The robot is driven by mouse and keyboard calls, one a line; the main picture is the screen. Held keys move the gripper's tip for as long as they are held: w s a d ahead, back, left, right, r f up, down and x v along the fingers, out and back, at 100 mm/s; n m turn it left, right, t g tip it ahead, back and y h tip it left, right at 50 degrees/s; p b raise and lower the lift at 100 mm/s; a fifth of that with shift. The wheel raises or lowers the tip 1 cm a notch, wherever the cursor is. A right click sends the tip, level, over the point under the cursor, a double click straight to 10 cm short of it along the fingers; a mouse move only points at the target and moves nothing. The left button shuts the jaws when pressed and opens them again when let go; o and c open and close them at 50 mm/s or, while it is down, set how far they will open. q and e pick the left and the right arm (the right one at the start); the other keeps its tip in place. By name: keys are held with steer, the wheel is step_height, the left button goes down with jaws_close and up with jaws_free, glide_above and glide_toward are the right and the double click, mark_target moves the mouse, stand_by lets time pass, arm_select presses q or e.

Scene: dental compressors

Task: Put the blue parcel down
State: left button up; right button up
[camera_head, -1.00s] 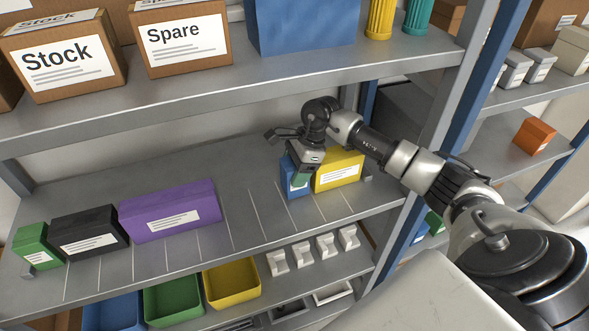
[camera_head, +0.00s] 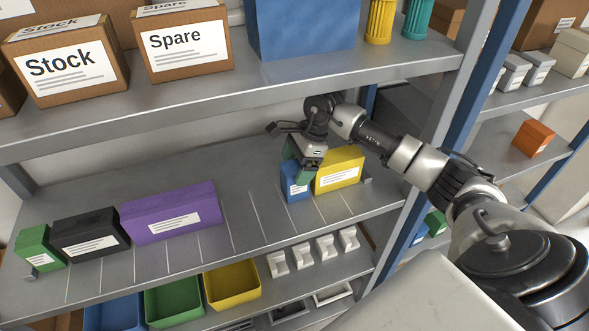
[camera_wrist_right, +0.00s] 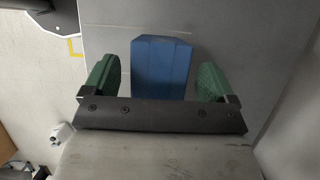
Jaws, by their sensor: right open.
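The blue parcel (camera_head: 294,184) stands on the middle shelf (camera_head: 225,200), directly left of the yellow parcel (camera_head: 339,171). A white label shows on its front. My right gripper (camera_head: 297,167) is just above and around the blue parcel, its green fingers apart. In the right wrist view the blue parcel (camera_wrist_right: 162,66) lies between the two open green fingers (camera_wrist_right: 158,82), with a gap on each side. My left gripper is not in view.
Purple (camera_head: 172,211), black (camera_head: 89,231) and green (camera_head: 40,246) parcels stand to the left on the same shelf. Thin divider lines mark bare shelf between purple and blue. The upper shelf (camera_head: 300,72) is close above my arm.

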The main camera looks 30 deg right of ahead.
steer(key=b+v, duration=0.1)
steer(key=v, duration=0.3)
steer(key=shift+d+r, duration=0.1)
steer(key=shift+d, duration=0.1)
steer(key=shift+s+d+r, duration=0.15)
steer(key=shift+d+r, duration=0.05)
steer(key=shift+r, duration=0.5)
